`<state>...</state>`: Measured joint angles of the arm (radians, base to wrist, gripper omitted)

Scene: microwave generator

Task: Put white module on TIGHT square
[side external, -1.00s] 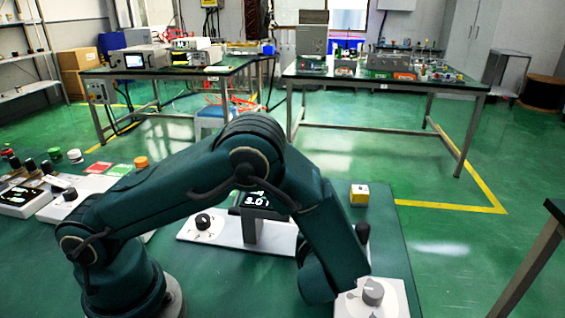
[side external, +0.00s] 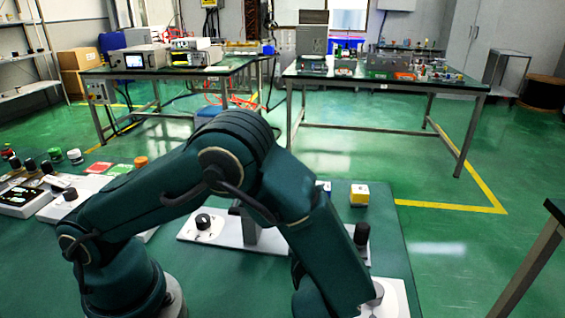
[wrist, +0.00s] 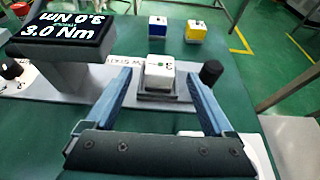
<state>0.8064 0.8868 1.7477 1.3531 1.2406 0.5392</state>
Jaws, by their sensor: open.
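A white module (wrist: 159,74) with a dark mark on top sits on a dark socket (wrist: 157,96) in the wrist view. My gripper (wrist: 158,78) is open, its two blue fingers reaching forward on either side of the module, with gaps visible. In the side view my arm hides the white module and my gripper. A red square (side external: 97,168) and a green square (side external: 120,169) lie at the left; their lettering is too small to read, so I cannot tell which is TIGHT.
A 3.0 Nm display (wrist: 62,36) stands left of the fingers. A black knob (wrist: 211,72) stands close to the right finger. A blue-topped module (wrist: 157,27) and a yellow module (wrist: 196,32) stand behind. Green mat (wrist: 235,100) is clear at right.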

